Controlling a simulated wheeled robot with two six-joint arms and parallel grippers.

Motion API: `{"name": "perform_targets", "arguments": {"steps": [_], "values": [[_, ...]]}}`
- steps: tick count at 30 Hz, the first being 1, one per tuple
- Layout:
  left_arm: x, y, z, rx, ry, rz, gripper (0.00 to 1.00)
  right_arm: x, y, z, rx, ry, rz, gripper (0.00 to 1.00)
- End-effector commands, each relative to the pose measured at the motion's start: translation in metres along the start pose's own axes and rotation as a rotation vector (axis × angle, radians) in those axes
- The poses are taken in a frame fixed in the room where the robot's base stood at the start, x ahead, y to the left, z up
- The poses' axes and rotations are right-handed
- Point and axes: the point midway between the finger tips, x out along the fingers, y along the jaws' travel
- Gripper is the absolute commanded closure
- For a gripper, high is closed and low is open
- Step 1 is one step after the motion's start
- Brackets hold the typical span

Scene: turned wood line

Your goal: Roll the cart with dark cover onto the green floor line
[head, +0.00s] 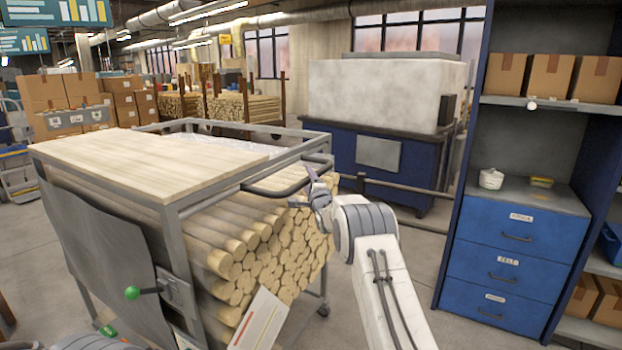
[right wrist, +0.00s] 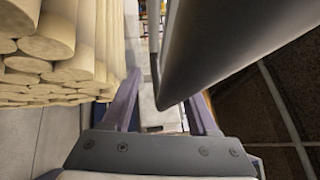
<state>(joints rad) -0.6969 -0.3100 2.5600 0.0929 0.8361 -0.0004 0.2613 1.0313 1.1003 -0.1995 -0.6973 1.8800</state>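The cart (head: 178,235) is a grey metal frame loaded with round wooden rods (head: 275,245), under a pale slatted wood top (head: 150,160). A dark grey sheet, which looks like the dark cover (head: 100,255), hangs on its left side. Dark handle bars (head: 272,191) stick out at its near right end. My right gripper (head: 318,188) is at the right handle. In the right wrist view its fingers (right wrist: 163,110) are spread, with the dark bar (right wrist: 215,50) between or just above them; contact is unclear. My left gripper is out of view. I see no green floor line.
A blue drawer cabinet with shelves (head: 515,255) stands close on the right. A blue-based machine with a pale hood (head: 385,95) and a low rail (head: 405,188) are behind. Cardboard boxes (head: 60,95) are at the back left. Some grey floor (head: 410,240) is clear.

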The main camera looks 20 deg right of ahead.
Motion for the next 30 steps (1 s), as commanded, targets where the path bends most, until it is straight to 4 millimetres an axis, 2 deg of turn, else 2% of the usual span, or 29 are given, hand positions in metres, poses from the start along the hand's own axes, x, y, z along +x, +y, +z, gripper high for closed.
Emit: {"name": "perform_targets", "arguments": {"steps": [11, 14, 24, 30], "values": [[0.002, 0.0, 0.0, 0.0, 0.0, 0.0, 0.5, -0.006, -0.006, -0.004, 0.0, 0.004, -0.01, 0.41], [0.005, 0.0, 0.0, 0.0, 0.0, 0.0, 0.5, -0.016, -0.006, -0.004, 0.0, 0.004, -0.009, 0.41], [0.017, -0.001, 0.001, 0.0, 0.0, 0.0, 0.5, -0.069, -0.004, -0.004, 0.0, 0.004, -0.007, 0.41], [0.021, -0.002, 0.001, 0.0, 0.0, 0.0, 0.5, -0.094, -0.003, -0.004, 0.0, 0.004, -0.007, 0.41]]}}
